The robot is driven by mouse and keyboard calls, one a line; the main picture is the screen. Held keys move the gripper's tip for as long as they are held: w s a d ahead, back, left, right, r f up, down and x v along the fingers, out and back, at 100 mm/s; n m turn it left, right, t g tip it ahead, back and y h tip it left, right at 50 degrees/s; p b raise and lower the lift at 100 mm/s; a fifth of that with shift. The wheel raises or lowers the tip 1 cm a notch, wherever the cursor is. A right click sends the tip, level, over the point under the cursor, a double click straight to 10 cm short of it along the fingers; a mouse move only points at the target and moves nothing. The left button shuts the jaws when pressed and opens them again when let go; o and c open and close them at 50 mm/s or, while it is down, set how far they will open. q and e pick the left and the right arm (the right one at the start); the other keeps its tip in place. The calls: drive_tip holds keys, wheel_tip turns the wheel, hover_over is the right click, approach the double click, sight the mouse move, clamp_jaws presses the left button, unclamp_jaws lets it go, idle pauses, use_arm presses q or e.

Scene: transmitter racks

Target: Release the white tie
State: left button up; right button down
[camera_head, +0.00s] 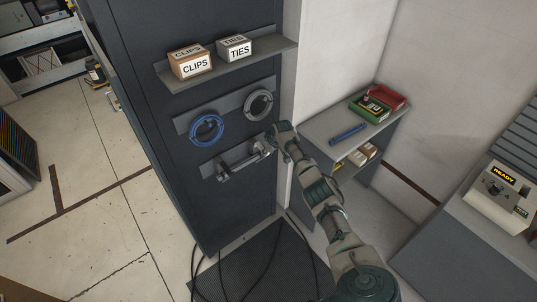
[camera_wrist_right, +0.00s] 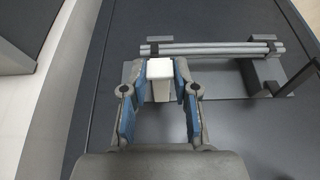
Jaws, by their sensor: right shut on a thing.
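My right gripper (camera_head: 262,148) reaches up to the lower bracket plate on the dark rack door. In the right wrist view its blue-padded fingers (camera_wrist_right: 161,80) are closed on a small white block-like piece, which I take to be the white tie (camera_wrist_right: 160,68). The piece sits just in front of the bracket plate; whether it touches the plate is unclear. A bundle of grey rods or cables (camera_wrist_right: 215,48) rests on clamps beside it, to the right in that view. In the head view the white tie is too small to make out. My left gripper is not in view.
A shelf (camera_head: 262,57) above holds a CLIPS box (camera_head: 194,67) and a TIES box (camera_head: 235,50). A blue coil (camera_head: 207,128) and a grey coil (camera_head: 258,105) hang above the bracket. A side shelf (camera_head: 320,126) stands at right. Black cables lie below.

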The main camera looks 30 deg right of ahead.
drive_tip(key=shift+w+r, duration=0.4)
drive_tip(key=shift+r, duration=0.1)
drive_tip(key=c, duration=0.9)
unclamp_jaws()
drive_tip(key=shift+f, duration=0.1)
drive_tip(key=shift+w+f, duration=0.15)
drive_tip(key=shift+f, duration=0.1)
drive_tip(key=shift+d, duration=0.1)
drive_tip(key=v, duration=1.1)
drive_tip(key=shift+s+r, duration=0.25)
drive_tip(key=shift+r, duration=0.05)
